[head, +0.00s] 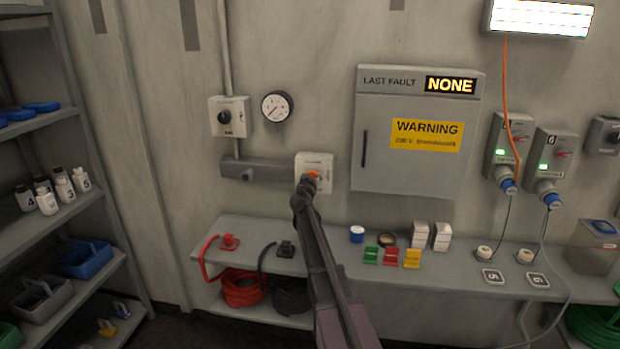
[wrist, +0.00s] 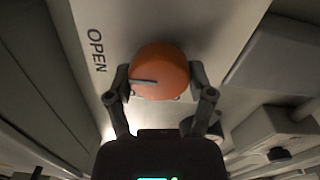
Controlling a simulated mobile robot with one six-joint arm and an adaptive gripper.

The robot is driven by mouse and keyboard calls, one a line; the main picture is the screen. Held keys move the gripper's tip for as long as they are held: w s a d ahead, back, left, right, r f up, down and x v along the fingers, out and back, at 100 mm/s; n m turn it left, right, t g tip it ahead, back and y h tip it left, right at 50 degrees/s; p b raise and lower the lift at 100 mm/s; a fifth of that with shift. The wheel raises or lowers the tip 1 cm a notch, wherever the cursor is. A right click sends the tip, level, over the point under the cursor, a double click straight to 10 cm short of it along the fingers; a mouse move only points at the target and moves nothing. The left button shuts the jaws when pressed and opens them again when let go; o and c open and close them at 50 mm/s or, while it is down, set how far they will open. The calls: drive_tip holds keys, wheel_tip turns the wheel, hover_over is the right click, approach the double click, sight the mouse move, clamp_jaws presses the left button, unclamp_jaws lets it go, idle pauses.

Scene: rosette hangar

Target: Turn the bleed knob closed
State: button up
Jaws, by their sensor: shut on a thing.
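The bleed knob (wrist: 160,72) is round and orange, with a dark pointer line, on a pale panel. In the wrist view the word OPEN (wrist: 97,50) is printed to its left, and the pointer line lies towards the left, on the OPEN side. My gripper (wrist: 162,88) has one finger on each side of the knob and is shut on it. In the head view my arm reaches up to the white box (head: 318,160), and a bit of the orange knob (head: 314,175) shows past my gripper (head: 306,182). Other markings by the knob are hidden or too small to read.
A round gauge (head: 277,107) and a switch box (head: 230,117) are on the wall to the upper left. A grey cabinet (head: 375,145) with a warning label is close on the right. A shelf (head: 262,262) with hoses and small items runs below.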

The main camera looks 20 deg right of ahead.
drive_tip(key=shift+w, duration=0.1)
drive_tip(key=shift+n, duration=0.5)
drive_tip(key=shift+w+n, duration=0.1)
drive_tip(key=shift+n, duration=0.7)
drive_tip(key=n, duration=0.5)
drive_tip(key=shift+a, duration=0.1)
drive_tip(key=n, duration=0.5)
drive_tip(key=shift+f+n, duration=0.15)
drive_tip(key=shift+n, duration=0.25)
drive_tip(key=n, duration=0.4)
drive_tip(key=shift+w+n, duration=0.1)
drive_tip(key=shift+n, duration=0.3)
